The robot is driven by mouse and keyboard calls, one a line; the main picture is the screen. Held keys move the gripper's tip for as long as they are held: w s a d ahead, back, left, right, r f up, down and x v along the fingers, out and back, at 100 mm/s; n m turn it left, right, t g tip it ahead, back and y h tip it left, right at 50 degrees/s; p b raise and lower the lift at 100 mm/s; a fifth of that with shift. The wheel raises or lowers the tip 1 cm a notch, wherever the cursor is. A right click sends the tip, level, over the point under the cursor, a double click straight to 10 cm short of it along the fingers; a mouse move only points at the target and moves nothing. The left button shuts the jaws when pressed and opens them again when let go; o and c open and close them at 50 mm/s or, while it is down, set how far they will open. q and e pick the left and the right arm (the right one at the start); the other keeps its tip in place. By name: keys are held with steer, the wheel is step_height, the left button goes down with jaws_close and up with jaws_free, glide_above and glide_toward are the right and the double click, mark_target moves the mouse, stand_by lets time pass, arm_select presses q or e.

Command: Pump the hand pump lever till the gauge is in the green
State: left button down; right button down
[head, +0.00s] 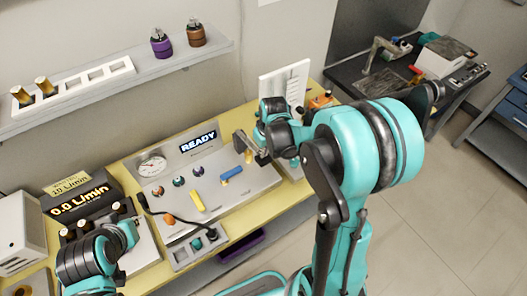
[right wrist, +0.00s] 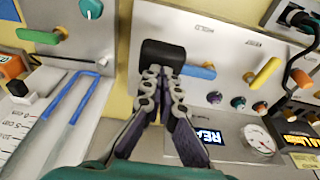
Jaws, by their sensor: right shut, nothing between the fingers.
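The round white gauge (head: 152,166) is at the back left of the grey panel (head: 228,193); it also shows in the right wrist view (right wrist: 258,140). Its needle and coloured zone are too small to read. My right gripper (right wrist: 164,76) is shut and empty. Its fingertips are at a black block (right wrist: 162,54) that looks like the lever's grip; I cannot tell whether they touch it. In the head view the right gripper (head: 258,157) is over the panel's right side, and my arm hides part of that area. My left gripper (head: 131,230) is at the lower left, its fingers unclear.
A lit READY display (head: 198,142) stands behind the panel. Coloured knobs, a yellow handle (head: 197,200) and a blue handle (head: 231,173) sit on the panel. A black flow display (head: 79,202) is at left. A shelf (head: 150,77) with cylinders hangs above.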

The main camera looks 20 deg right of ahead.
steer(key=shift+s+f+t+b, duration=0.2)
steer(key=shift+f+t+b, duration=0.1)
steer(key=shift+f+b, duration=0.25)
steer(key=f+t+b, duration=0.1)
steer(key=f+b, duration=0.2)
steer(key=s+f+t+b, duration=0.1)
steer(key=f+t+b, duration=0.1)
steer(key=f+b, duration=0.1)
steer(key=f+t+b, duration=0.2)
steer(key=f+b, duration=0.1)
steer(key=b, duration=0.2)
steer(key=shift+s+d+f+y, duration=0.1)
steer(key=shift+s+d+y, duration=0.05)
steer(key=shift+s+y, duration=0.2)
steer(key=shift+w+f+b, duration=0.15)
steer(key=shift+f+b, duration=0.6)
steer(key=shift+b, duration=0.25)
steer(key=shift+s+f, duration=0.15)
steer(key=shift+s, duration=0.05)
